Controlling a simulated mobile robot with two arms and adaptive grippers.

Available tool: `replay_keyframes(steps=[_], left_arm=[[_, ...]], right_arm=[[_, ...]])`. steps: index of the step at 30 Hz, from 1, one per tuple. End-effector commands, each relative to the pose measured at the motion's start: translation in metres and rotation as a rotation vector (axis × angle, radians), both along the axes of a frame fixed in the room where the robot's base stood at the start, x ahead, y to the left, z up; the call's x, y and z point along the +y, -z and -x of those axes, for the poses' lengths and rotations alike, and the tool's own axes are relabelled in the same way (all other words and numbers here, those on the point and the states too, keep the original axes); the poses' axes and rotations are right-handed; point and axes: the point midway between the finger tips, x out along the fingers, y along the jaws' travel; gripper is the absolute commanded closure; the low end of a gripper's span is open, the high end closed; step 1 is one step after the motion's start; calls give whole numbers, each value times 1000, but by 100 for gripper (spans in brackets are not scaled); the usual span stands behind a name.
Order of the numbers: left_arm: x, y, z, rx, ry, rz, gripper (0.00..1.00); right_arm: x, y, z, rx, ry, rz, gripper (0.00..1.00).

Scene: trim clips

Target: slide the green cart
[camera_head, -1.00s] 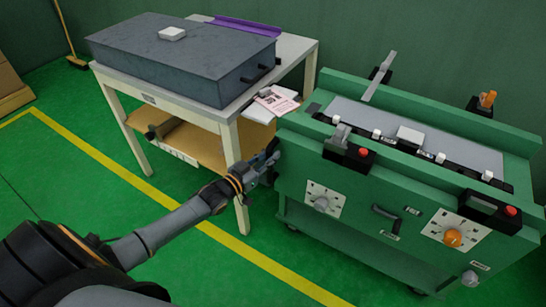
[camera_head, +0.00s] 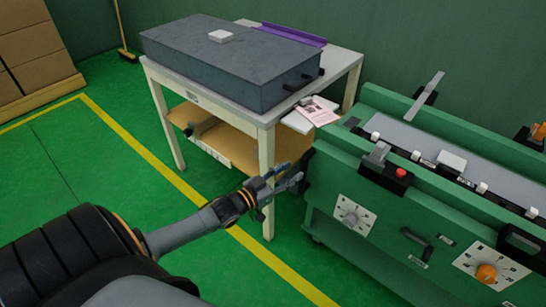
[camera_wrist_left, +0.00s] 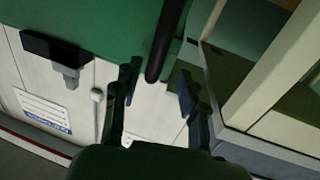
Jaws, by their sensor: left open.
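The green cart (camera_head: 338,195) stands on the right in the head view, with knobs and black clamps on it, its right end cut off. A dark handle (camera_head: 307,165) is at its left end. My left gripper (camera_head: 293,182) is open and empty just left of that end, beside the handle. In the left wrist view, the cart's green panel (camera_wrist_left: 90,22) fills the top, and the black bar handle (camera_wrist_left: 167,40) points down toward the gap between my open fingers (camera_wrist_left: 158,95). Whether the fingers touch it I cannot tell. My right gripper is not in view.
A white table (camera_head: 267,190) with a grey box (camera_head: 230,65) and a purple tray (camera_head: 293,34) stands close left of the cart. Cardboard boxes (camera_head: 45,50) and a broom (camera_head: 123,40) are at the back left. Green floor with yellow lines is free in front.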

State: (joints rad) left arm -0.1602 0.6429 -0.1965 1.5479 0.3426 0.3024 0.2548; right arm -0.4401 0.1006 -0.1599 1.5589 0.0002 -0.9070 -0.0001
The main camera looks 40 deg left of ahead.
Motion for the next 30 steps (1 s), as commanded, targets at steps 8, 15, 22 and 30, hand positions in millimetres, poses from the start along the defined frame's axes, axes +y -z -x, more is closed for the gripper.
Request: replay_keyframes(steps=[8, 15, 22, 30], left_arm=[[13, 2, 50, 5, -2, -1, 58], [17, 1, 66, 2, -3, 0, 58], [17, 0, 66, 1, -3, 0, 58], [17, 1, 66, 2, -3, 0, 58]], right_arm=[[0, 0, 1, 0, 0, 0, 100], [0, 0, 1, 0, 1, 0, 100], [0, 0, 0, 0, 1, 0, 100], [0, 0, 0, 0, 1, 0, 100]])
